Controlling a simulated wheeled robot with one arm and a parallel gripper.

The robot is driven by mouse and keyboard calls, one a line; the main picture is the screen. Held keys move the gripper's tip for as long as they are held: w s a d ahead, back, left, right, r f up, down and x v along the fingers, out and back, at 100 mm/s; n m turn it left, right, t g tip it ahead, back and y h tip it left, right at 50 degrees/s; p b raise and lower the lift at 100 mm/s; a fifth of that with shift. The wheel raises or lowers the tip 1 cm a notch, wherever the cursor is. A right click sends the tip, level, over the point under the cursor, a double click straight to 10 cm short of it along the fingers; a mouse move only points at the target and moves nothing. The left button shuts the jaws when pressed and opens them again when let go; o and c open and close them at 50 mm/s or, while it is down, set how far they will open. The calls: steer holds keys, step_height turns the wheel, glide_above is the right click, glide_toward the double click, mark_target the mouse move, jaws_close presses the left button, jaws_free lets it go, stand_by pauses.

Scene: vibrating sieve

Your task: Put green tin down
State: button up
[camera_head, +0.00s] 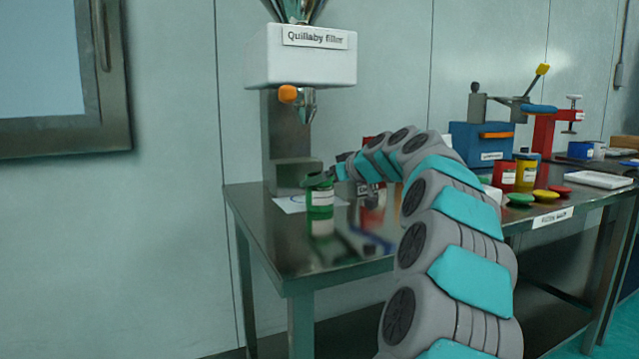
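The green tin (320,199) has a pale label band and is upright at the left end of the metal table (290,252). It is at the white paper sheet (290,205) in front of the filler. My arm reaches in from the lower right, and my gripper (328,177) is at the tin's upper part. The fingers are small and dark here, so I cannot tell whether they are closed on the tin. I also cannot tell whether the tin's base touches the table.
The Quillaby filler (300,57) stands behind the tin, its nozzle (307,105) above. To the right are a red tin (503,178), a yellow tin (526,172), coloured lids (546,195), a blue press (482,143) and a white tray (598,179). The table's front left is clear.

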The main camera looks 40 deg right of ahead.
steer(key=v, duration=1)
steer(key=shift+s+b, duration=0.2)
steer(key=shift+b, duration=0.15)
